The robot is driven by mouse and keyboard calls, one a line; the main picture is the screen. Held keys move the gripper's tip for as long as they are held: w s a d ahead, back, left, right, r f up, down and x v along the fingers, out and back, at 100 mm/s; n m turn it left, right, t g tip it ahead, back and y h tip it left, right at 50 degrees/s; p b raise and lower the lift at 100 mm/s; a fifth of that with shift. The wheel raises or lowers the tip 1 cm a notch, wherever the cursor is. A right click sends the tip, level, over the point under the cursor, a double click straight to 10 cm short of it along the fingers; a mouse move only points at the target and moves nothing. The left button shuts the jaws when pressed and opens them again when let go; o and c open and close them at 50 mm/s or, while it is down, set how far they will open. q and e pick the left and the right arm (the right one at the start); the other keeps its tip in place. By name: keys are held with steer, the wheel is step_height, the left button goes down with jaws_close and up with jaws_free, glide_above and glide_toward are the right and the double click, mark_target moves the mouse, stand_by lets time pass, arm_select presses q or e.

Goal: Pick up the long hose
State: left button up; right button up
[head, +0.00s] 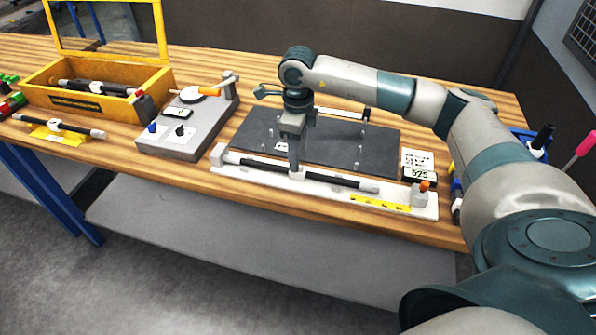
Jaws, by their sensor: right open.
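A long black hose (335,181) with pale grey ends lies along a white board (232,167) at the table's front edge. My right gripper (295,170) points down at the middle of this hose, its fingers at or just beside it. The jaws are open, and the fingers hide a short stretch of the hose. I cannot tell whether they touch it. A shorter black hose (60,125) rests on a yellow stand at the left, and another (95,86) lies in the yellow box. My left gripper is not in view.
Behind the hose lies a dark plate (340,140) with upright pins. A grey fixture (190,130) with knobs stands to its left, beside the open yellow box (60,103). A small display (420,174) and a yellow scale strip (381,203) are at the right.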

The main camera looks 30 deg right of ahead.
steer(key=shift+f+p, duration=0.3)
steer(key=shift+p, duration=0.05)
step_height(320, 180, down, 3)
steer(key=shift+d+p, duration=0.1)
steer(key=shift+p, duration=0.75)
steer(key=shift+w+f, duration=0.1)
steer(key=shift+f, duration=0.45)
steer(key=shift+r, duration=0.1)
steer(key=c, duration=1.1)
